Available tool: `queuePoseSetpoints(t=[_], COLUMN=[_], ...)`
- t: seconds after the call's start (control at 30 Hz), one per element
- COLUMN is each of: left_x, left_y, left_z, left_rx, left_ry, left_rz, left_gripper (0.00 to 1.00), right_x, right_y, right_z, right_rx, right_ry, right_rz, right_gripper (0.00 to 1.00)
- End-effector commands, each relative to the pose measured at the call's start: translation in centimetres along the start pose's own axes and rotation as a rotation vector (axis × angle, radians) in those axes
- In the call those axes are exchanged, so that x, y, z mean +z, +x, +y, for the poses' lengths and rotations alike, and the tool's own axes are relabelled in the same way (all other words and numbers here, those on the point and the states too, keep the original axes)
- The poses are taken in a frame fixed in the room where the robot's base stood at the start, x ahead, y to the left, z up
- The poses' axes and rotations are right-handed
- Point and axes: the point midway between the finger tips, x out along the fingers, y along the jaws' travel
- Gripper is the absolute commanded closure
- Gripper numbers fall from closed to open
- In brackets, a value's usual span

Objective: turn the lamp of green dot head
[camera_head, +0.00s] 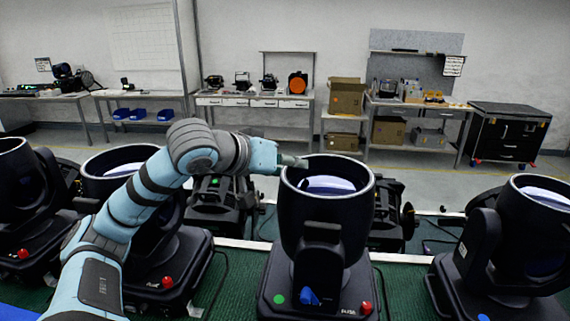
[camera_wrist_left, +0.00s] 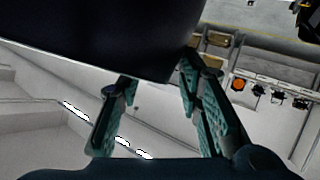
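The green dot head is a black moving-head lamp with a barrel (camera_head: 325,225) tilted upward and a pale lens (camera_head: 328,185) on top. A green dot (camera_head: 279,299) marks its base, beside a blue knob (camera_head: 310,296) and a red button (camera_head: 366,307). My left gripper (camera_head: 294,162) is at the barrel's upper left rim. In the left wrist view, my left gripper's two fingers (camera_wrist_left: 158,78) are spread, with their tips at the edge of the dark barrel (camera_wrist_left: 100,35). I cannot tell whether they touch it. My right gripper is not in view.
Another lamp head (camera_head: 525,225) with a blue dot stands at right, and more lamp heads (camera_head: 120,175) stand at left. Smaller fixtures sit behind on the green floor (camera_head: 232,275). Workbenches with cartons (camera_head: 346,96) line the back wall.

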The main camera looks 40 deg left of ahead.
Motion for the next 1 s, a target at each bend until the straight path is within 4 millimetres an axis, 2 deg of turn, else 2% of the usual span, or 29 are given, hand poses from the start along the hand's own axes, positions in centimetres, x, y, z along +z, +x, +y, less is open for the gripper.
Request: queuePoseSetpoints(t=[0.73, 0.87, 1.0], left_x=[0.0, -1.1, -3.5], left_y=[0.0, -0.6, -1.9], left_z=[0.1, 0.5, 1.5], left_rx=[0.001, 0.005, 0.009], left_ry=[0.000, -0.004, -0.005], left_rz=[-0.002, 0.004, 0.005], left_gripper=[0.72, 0.72, 0.72], right_x=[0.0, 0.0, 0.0], right_y=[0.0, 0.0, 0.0], right_z=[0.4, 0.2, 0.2], right_rx=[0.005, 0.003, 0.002], right_ry=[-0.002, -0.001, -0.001], right_rz=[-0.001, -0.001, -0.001], right_gripper=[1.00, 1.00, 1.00])
